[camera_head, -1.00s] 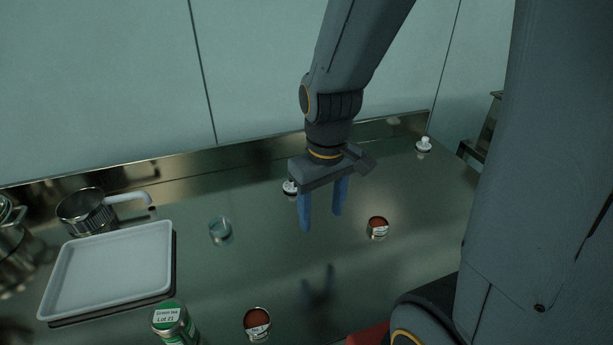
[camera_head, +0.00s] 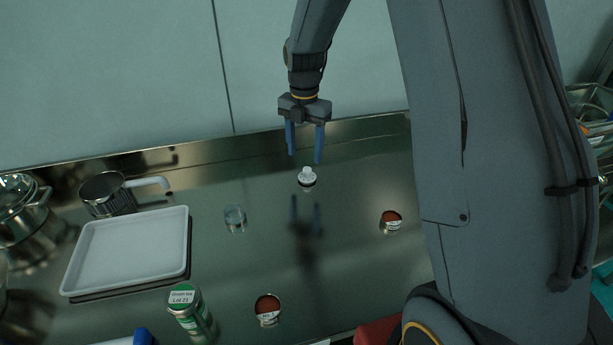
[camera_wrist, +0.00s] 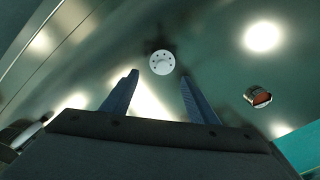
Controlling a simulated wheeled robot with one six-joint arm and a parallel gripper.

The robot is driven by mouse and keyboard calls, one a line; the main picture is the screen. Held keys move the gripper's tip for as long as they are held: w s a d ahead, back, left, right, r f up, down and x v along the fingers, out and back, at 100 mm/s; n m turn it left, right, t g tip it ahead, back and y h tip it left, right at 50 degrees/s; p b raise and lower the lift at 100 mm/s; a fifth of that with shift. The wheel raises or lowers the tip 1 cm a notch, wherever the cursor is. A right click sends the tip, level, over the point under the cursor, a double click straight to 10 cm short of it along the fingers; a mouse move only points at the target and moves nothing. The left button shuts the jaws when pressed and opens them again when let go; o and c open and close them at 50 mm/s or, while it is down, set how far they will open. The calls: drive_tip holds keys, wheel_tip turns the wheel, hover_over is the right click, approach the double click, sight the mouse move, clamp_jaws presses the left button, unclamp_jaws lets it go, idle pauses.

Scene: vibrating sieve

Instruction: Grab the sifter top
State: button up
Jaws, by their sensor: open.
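The small white round piece with a raised knob (camera_head: 307,177), which looks like the sifter top, sits on the steel table near the back wall. In the wrist view it is a white disc with small dark holes (camera_wrist: 162,62), just beyond the fingertips. My gripper (camera_head: 305,159) is open and empty, pointing down above the piece and apart from it. In the wrist view, the two blue fingers (camera_wrist: 160,77) stand to either side below the disc.
A cup of reddish powder (camera_head: 391,221) stands to the right and another (camera_head: 267,309) at the front. A clear glass (camera_head: 235,218), white tray (camera_head: 184,255), handled pot (camera_head: 108,192) and green-lidded jar (camera_head: 188,312) are to the left. The table between is clear.

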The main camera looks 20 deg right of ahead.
sight(307, 169)
drive_tip(key=shift+w+f+n, duration=0.15)
drive_tip(key=shift+f+n, duration=0.15)
drive_tip(key=shift+f, duration=0.3)
drive_tip(key=shift+d+f+p, duration=0.2)
drive_tip(key=shift+f+p, duration=0.45)
drive_tip(key=shift+f, duration=1.05)
drive_tip(key=shift+d+f+p, duration=0.15)
drive_tip(key=shift+f+p, duration=0.45)
drive_tip(key=shift+f, duration=1.05)
drive_tip(key=c, duration=0.8)
